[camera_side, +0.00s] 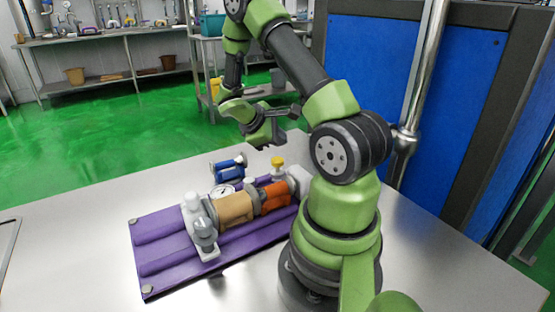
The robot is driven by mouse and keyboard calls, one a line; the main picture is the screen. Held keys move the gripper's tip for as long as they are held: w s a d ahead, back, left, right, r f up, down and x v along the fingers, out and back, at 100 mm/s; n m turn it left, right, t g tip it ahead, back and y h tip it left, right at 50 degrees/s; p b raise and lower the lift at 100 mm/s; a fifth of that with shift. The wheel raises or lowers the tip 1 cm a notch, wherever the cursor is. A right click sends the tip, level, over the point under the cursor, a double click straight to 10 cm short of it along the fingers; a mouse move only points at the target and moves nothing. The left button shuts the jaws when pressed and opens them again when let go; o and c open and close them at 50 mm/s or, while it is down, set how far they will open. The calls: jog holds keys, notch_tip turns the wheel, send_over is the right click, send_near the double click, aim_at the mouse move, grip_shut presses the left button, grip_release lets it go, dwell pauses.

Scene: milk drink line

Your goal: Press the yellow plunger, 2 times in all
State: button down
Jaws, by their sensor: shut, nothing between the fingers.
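The yellow plunger (277,162) stands upright near the right end of the pipe assembly, its knob raised above the pipe on a pale stem. The assembly is mounted on a purple base (160,263) on the metal table. My gripper (262,147) is shut and empty. It hangs above and slightly left of the plunger in the picture, apart from it as far as I can tell. The depth between gripper and plunger is hard to judge from this one view.
The assembly also carries a tan section (234,209), an orange section (276,196), a grey valve (205,231) and a round gauge (222,191). A blue cylinder part (228,167) stands behind. The table (440,265) is bare at the right.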

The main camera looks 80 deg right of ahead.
aim_at(278, 160)
jog(key=shift+f, duration=1.1)
jog(key=shift+f, duration=0.15)
dwell(1.2)
jog(key=shift+f, duration=0.3)
jog(key=shift+f, duration=1)
dwell(1.0)
jog(key=shift+r, duration=1.45)
jog(key=shift+r, duration=2.55)
